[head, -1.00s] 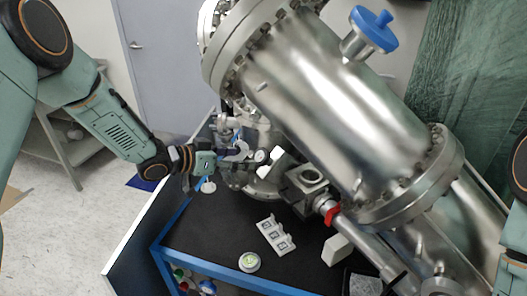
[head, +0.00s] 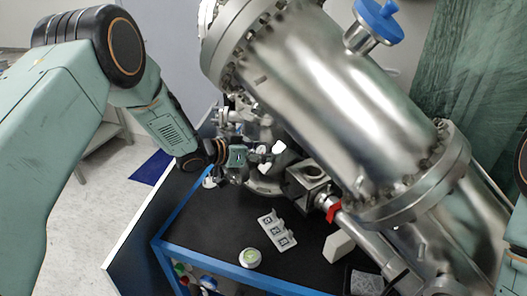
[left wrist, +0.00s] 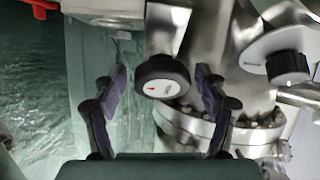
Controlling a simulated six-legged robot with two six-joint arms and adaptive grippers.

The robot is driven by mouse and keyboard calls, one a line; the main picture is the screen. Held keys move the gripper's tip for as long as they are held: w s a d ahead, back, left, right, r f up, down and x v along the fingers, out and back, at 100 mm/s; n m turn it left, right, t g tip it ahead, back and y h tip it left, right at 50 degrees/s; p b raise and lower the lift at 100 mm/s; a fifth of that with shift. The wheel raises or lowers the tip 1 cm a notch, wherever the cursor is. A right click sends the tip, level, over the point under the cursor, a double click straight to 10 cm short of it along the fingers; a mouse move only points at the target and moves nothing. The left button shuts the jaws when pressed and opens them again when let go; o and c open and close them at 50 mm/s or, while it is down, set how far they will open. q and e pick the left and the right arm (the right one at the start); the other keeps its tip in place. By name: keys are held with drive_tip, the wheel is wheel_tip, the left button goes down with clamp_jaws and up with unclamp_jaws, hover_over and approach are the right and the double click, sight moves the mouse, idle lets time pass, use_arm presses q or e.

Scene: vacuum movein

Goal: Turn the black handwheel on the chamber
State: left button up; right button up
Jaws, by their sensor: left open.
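In the left wrist view a black round handwheel (left wrist: 163,75) with a pale face and a small red mark sits on a metal stem. My left gripper (left wrist: 162,90) is open, with one finger on each side of the handwheel and a visible gap at both sides. I cannot tell how far the fingertips reach along it. In the head view my left gripper (head: 264,158) is beside the lower left of the steel chamber (head: 325,95). The handwheel cannot be made out there. My right gripper is out of view.
A second black knob (left wrist: 288,67) on a pale body stands to the right in the wrist view. A blue-handled valve (head: 378,20) tops the chamber. On the black bench (head: 205,225) are a white three-part block (head: 277,232) and a round level (head: 250,258).

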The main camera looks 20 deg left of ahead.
use_arm(q)
drive_tip(key=shift+a, duration=0.1)
drive_tip(key=shift+w, duration=0.1)
drive_tip(key=c, duration=1.2)
drive_tip(key=shift+o, duration=0.2)
